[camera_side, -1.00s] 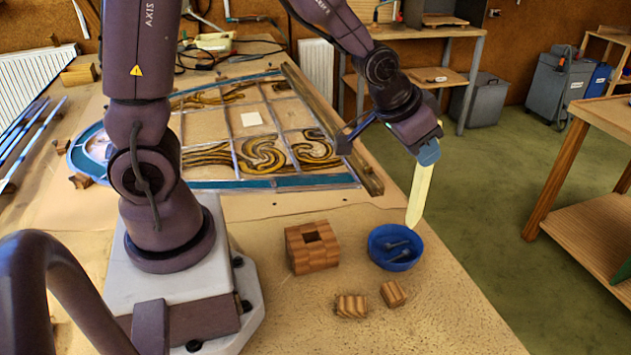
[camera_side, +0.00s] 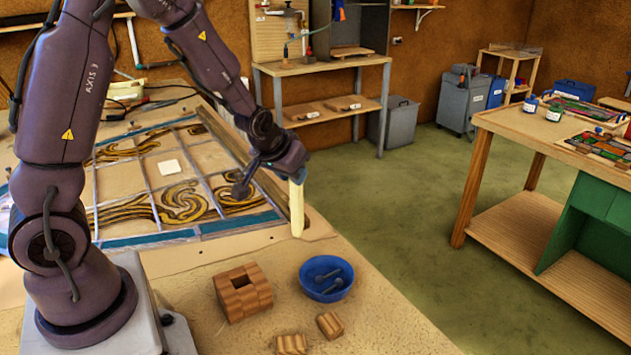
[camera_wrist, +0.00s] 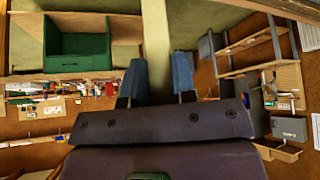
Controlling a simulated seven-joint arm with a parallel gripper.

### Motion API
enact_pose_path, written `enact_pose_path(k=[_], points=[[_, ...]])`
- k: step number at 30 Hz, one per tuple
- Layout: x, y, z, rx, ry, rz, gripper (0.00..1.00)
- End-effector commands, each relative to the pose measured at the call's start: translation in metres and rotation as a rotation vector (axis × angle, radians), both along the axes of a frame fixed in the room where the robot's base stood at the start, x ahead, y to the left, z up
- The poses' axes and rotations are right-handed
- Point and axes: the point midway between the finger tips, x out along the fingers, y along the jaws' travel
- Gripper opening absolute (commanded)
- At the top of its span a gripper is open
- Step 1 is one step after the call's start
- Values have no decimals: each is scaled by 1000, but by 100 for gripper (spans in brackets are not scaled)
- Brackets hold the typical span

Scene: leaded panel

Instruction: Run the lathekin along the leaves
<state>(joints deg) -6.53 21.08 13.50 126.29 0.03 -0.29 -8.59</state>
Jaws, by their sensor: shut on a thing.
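The lathekin (camera_side: 297,209) is a pale yellow flat stick. My gripper (camera_side: 296,177) is shut on its upper end, and it hangs nearly upright, tip down. In the wrist view the lathekin (camera_wrist: 157,45) stands between the two blue fingers of my gripper (camera_wrist: 158,80). The leaded panel (camera_side: 186,196) lies on the bench, with lead strips, brown-and-yellow swirled glass and blue edging. The lathekin's tip shows in front of the near end of the wooden bar (camera_side: 262,180) along the panel's right side; I cannot tell whether it touches. No separate leaves can be made out.
A white square (camera_side: 168,167) lies on the panel. The bench's right edge drops to the floor.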

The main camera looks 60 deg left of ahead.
Motion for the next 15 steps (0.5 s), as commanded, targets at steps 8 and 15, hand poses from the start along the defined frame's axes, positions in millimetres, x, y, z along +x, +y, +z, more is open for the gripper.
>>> enact_pose_path(k=[8, 15], points=[[-34, 117, -1, 8, 0, 531, 0], [-48, 156, 14, 5, -2, 823, 0]])
